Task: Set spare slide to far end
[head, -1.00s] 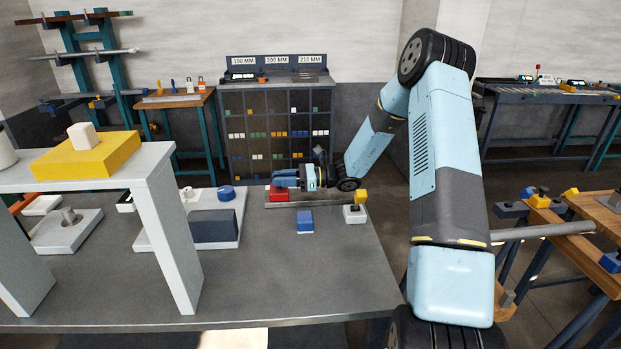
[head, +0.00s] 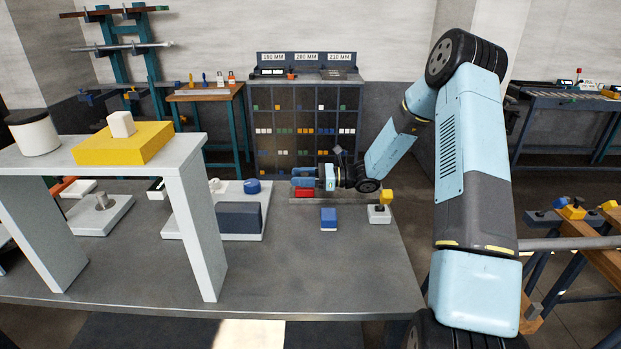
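A thin grey rail (head: 340,202) lies along the far side of the grey bench. A red block (head: 304,192) is at the rail's left end, partly covered by my gripper. My gripper (head: 301,177) points left, just above or at the red block; whether it touches cannot be told. Its blue fingers are small here, and their gap is unclear. A blue block (head: 328,219) lies in front of the rail, apart from it. A white block with a yellow knob (head: 386,197) stands by the rail's right end. Which part is the spare slide is not marked.
A white raised stand (head: 195,230) carries a yellow block (head: 122,143) at the left. A white plate (head: 252,236) with a dark block (head: 238,217) lies between stand and rail. The front right of the bench is clear. A pigeonhole cabinet (head: 307,120) stands behind.

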